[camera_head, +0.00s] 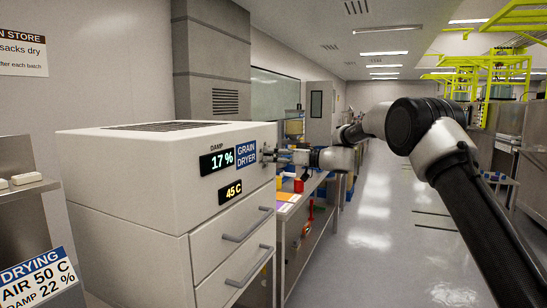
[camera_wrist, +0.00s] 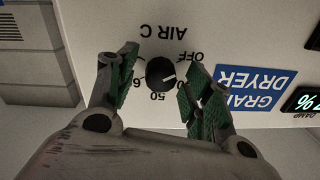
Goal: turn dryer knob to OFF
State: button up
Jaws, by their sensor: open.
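The grain dryer (camera_head: 150,190) is a white cabinet at the left of the head view, with displays reading 17 % and 45 C. Its black round knob (camera_wrist: 160,72) shows in the wrist view, under the upside-down label AIR C. The knob's white mark points right in the picture, towards my right finger and below the OFF label (camera_wrist: 190,57). A 50 label lies below the knob. My gripper (camera_wrist: 160,84) is open, with one green-padded finger on each side of the knob; contact cannot be told. In the head view my gripper (camera_head: 280,156) is at the dryer's far side edge, and the knob is hidden.
A blue GRAIN DRYER sign (camera_wrist: 253,88) is right of the knob in the wrist view. Two drawer handles (camera_head: 248,224) stick out of the dryer front. A bench (camera_head: 312,190) with coloured items stands beyond. The aisle floor (camera_head: 375,230) is clear.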

jog(key=v, duration=1.2)
